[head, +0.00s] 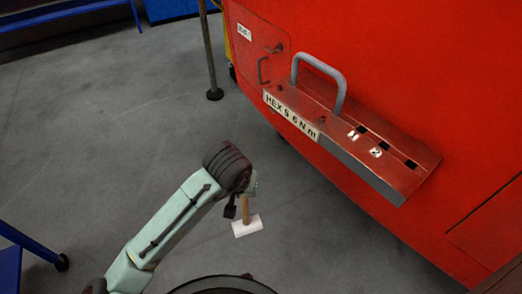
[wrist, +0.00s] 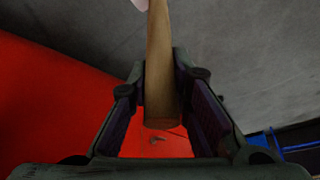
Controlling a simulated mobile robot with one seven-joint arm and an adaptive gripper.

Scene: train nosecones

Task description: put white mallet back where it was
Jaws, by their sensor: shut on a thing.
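The white mallet (head: 246,228) hangs head-down from my gripper (head: 245,194) in the head view, its white head below a wooden handle. It is held in the air over the grey floor, left of the red train nosecone and apart from it. In the wrist view my gripper (wrist: 160,105) is shut on the mallet's wooden handle (wrist: 160,60), with a finger on each side. The handle's end shows between the fingers, and only a sliver of the white head shows at the top edge.
The red nosecone (head: 420,90) fills the right side, with a red ledge (head: 345,130) carrying a grey handle (head: 340,80), a "HEX 5 6 N m" label and dark slots marked 1 and 2. A metal post (head: 208,60) stands left of it. Blue frames (head: 30,245) stand at the left. Grey floor between is clear.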

